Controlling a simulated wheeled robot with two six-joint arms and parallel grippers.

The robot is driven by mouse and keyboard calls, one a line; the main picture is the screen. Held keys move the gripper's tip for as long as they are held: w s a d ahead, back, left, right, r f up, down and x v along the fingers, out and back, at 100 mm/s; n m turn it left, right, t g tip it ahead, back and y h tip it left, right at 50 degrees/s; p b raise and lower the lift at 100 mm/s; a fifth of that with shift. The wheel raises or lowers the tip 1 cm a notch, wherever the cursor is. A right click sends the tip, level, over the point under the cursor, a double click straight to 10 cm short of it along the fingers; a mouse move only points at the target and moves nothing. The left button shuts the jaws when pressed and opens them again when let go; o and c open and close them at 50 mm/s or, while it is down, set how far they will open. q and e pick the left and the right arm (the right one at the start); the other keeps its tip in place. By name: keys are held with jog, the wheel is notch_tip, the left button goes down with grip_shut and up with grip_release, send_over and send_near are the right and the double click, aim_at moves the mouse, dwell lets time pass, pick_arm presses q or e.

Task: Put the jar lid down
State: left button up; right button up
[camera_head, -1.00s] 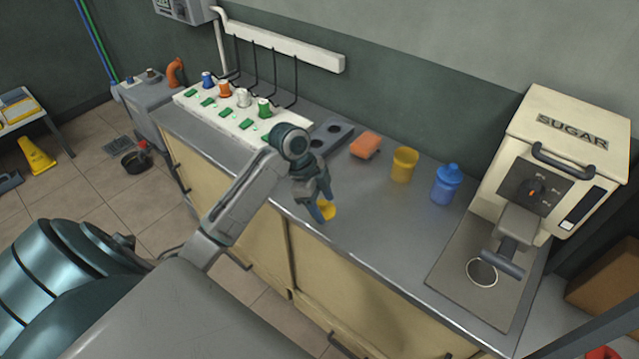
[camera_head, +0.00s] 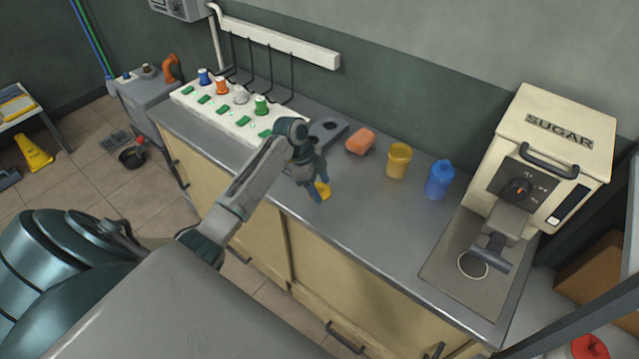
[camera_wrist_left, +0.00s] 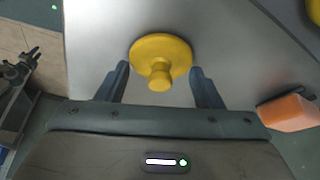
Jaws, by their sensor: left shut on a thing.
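The jar lid (camera_head: 322,190) is a yellow disc with a round knob. It also shows in the left wrist view (camera_wrist_left: 160,55), knob towards the camera, between my fingertips. My left gripper (camera_head: 317,188) is shut on the lid's rim, with the fingers on either side. The lid is low over the grey counter near its front edge; I cannot tell whether it touches the surface. The yellow jar (camera_head: 398,162) stands upright to the right, its top uncovered. My right gripper is not in view.
An orange sponge-like block (camera_head: 360,141) and a blue lidded jar (camera_head: 439,180) stand on the counter (camera_head: 370,215). The cream sugar press (camera_head: 550,150) is at the right, and a white panel with coloured knobs (camera_head: 226,110) at the left. The counter between lid and press is clear.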

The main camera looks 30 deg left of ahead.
pick_arm(q)
jog(key=o, duration=0.9)
jog(key=shift+f, duration=0.1)
jog(key=shift+o, duration=0.2)
jog(key=b+v, duration=0.3)
jog(key=v, duration=0.9)
